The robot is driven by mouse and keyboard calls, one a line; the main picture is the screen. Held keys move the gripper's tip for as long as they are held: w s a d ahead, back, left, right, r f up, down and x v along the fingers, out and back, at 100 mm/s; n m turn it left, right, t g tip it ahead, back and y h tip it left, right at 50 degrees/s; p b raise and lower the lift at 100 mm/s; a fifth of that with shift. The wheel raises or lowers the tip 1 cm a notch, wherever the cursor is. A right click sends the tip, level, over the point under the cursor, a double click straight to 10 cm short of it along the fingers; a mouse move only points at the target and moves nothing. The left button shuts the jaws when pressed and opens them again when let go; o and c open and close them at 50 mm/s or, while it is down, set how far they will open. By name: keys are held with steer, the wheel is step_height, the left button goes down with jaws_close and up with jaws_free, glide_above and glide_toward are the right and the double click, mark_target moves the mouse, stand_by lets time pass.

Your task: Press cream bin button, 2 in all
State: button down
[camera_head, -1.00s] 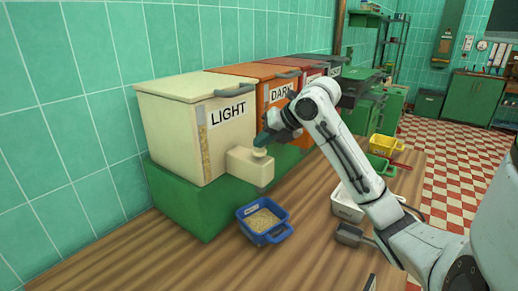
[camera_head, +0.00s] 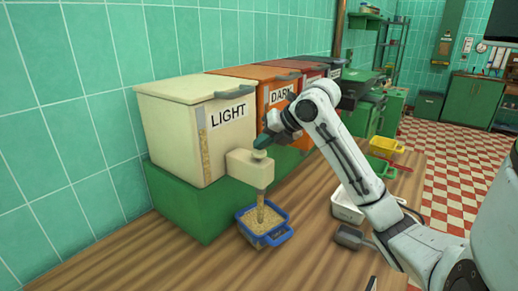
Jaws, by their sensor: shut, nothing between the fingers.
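The cream bin (camera_head: 175,130) labelled LIGHT stands on a green base at the left. Its cream dispenser spout (camera_head: 249,169) sticks out at the front, with a small round button (camera_head: 259,154) on top. My gripper (camera_head: 262,143) is shut and empty, its fingertips down at the button and seeming to touch it. A thin stream of grain (camera_head: 261,206) falls from the spout. It lands in the blue tub (camera_head: 255,241) below, which holds tan grain.
An orange bin (camera_head: 262,79) labelled DARK and further bins stand behind the cream one. A white tub (camera_head: 347,207), a scoop (camera_head: 350,236), a green tub (camera_head: 381,168) and a yellow tub (camera_head: 388,144) are on the wooden counter (camera_head: 190,265). The front left counter is clear.

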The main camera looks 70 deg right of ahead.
mark_target(262, 152)
steer(key=shift+r+p, duration=0.45)
steer(key=shift+r, duration=0.55)
steer(key=shift+r, duration=0.1)
steer(key=shift+r+p, duration=1.35)
steer(key=shift+r, duration=1.1)
